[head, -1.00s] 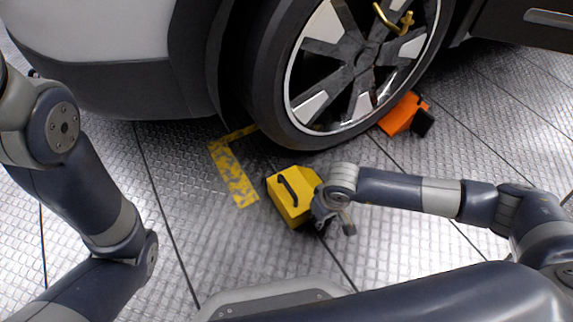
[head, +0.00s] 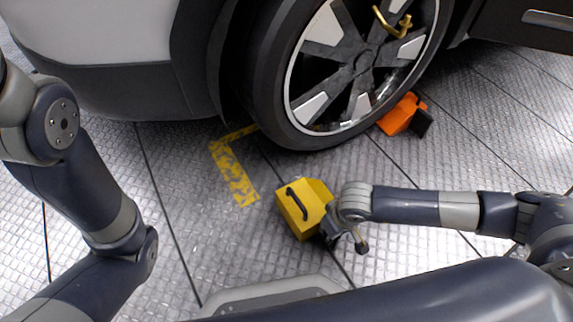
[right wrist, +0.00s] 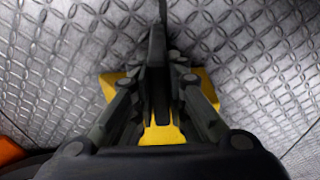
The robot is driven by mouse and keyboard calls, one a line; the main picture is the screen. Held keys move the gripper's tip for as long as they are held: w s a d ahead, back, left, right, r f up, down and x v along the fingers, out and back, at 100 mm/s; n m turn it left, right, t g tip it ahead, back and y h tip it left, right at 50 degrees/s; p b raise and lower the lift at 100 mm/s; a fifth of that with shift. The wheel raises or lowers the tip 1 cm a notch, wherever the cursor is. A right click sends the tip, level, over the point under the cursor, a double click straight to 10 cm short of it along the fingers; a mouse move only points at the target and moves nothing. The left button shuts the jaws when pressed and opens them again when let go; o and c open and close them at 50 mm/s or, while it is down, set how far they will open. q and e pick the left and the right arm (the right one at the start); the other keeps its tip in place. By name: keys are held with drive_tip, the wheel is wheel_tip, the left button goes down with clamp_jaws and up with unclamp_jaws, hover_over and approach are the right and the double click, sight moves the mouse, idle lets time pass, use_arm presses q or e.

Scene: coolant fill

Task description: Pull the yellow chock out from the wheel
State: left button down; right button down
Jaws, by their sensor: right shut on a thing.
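The yellow chock (head: 304,212) sits on the metal floor in front of the car's wheel (head: 350,75), with a clear gap between it and the tyre. Its black handle (head: 296,203) shows on top. My right gripper (head: 335,232) is at the chock's right side and is shut on it. In the right wrist view the fingers (right wrist: 160,100) close around a black part, with yellow chock (right wrist: 203,85) showing on both sides and below. My left arm shows at the left of the head view, but its gripper is out of view.
An orange chock (head: 400,115) lies against the other side of the wheel. Yellow floor tape (head: 232,172) marks a corner left of the wheel. A brass-coloured tool (head: 393,24) sits at the wheel. The floor left of the yellow chock is clear.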

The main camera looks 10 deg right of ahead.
sight(340, 240)
drive_tip(key=shift+s+d+p, duration=0.2)
drive_tip(key=shift+s+d, duration=0.1)
drive_tip(key=shift+s, duration=0.45)
drive_tip(key=shift+s+d+p, duration=0.15)
drive_tip(key=shift+s+d, duration=0.1)
drive_tip(key=shift+s, duration=0.45)
drive_tip(key=c, duration=1.2)
unclamp_jaws()
drive_tip(key=shift+r, duration=0.1)
